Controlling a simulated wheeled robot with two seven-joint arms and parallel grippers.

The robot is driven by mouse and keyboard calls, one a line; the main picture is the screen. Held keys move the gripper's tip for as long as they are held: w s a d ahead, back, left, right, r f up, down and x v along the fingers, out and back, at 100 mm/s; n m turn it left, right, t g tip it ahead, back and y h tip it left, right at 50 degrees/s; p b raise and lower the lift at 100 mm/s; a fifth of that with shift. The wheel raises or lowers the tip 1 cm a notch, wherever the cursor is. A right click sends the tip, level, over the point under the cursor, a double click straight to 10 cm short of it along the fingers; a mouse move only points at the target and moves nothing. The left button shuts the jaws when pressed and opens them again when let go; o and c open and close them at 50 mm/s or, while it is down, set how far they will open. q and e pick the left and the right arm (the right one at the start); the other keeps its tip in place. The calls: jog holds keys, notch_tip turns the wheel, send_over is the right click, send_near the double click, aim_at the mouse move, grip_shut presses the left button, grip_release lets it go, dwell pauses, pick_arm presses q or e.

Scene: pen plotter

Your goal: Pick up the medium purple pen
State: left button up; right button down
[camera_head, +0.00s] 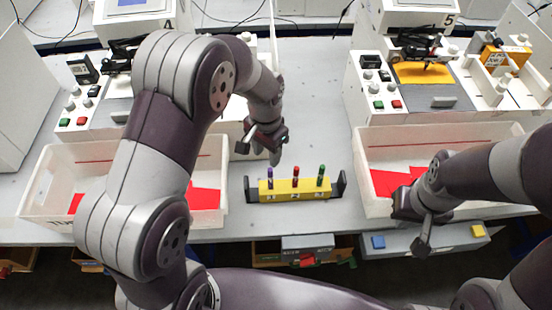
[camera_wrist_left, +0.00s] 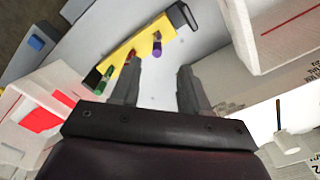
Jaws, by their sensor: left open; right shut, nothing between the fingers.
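The purple pen (camera_head: 270,177) stands upright at the left end of a yellow holder (camera_head: 289,197), beside a red pen (camera_head: 296,177) and a green pen (camera_head: 321,174). My left gripper (camera_head: 261,155) is above and behind the holder, near the purple pen and apart from it. In the left wrist view the purple pen (camera_wrist_left: 157,42) shows ahead of my left gripper (camera_wrist_left: 155,75), whose fingers are open with nothing between them.
White bins with red sheets stand on the left (camera_head: 40,206) and right (camera_head: 368,209) of the holder. A plotter station (camera_head: 428,85) stands behind the right bin. The grey table (camera_head: 310,110) behind the holder is clear.

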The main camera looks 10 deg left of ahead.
aim_at(270, 176)
pick_arm(q)
notch_tip(270, 176, down, 6)
jog(key=shift+f+p, duration=0.2)
jog(key=shift+p, duration=0.35)
jog(key=f, duration=0.1)
jog(key=f+p, duration=0.1)
jog(key=f, duration=0.3)
jog(key=shift+w+d+f, duration=0.2)
jog(key=shift+d+f, duration=0.05)
jog(key=shift+d, duration=0.05)
jog(key=shift+f, duration=0.25)
grip_shut()
pick_arm(e)
notch_tip(270, 176, up, 3)
jog(key=shift+w+f, duration=0.15)
